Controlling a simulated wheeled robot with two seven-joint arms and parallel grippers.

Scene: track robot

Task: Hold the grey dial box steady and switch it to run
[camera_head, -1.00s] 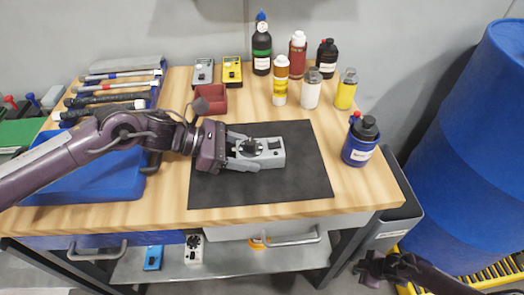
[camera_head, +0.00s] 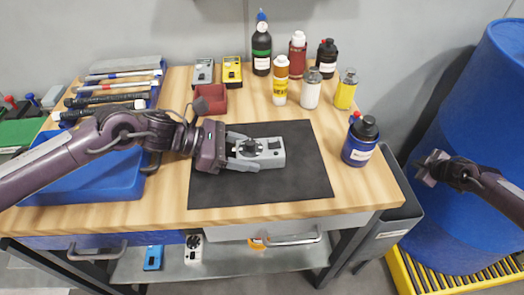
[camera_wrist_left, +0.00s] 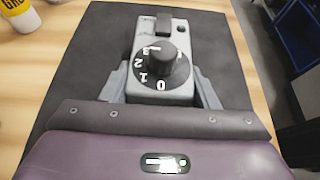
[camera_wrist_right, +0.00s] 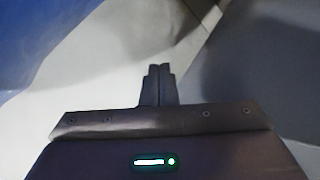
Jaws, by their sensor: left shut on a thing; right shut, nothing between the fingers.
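The grey dial box (camera_head: 270,154) lies on a black mat (camera_head: 300,188) on the wooden workbench. My left gripper (camera_head: 240,152) is shut on the near sides of the box. In the left wrist view the box (camera_wrist_left: 153,97) sits between my two fingers, which touch its sides. Its black dial knob (camera_wrist_left: 168,66) has white numerals 0, 1, 2 and 3 around it, and a dark rocker-like part (camera_wrist_left: 163,22) is at the far end. The knob's exact pointing is hard to tell. My right gripper (camera_head: 432,165) is shut and empty, off the bench's right side.
A blue bottle (camera_head: 360,142) stands at the bench's right edge, between the mat and my right gripper. A blue barrel (camera_head: 470,130) stands at right.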

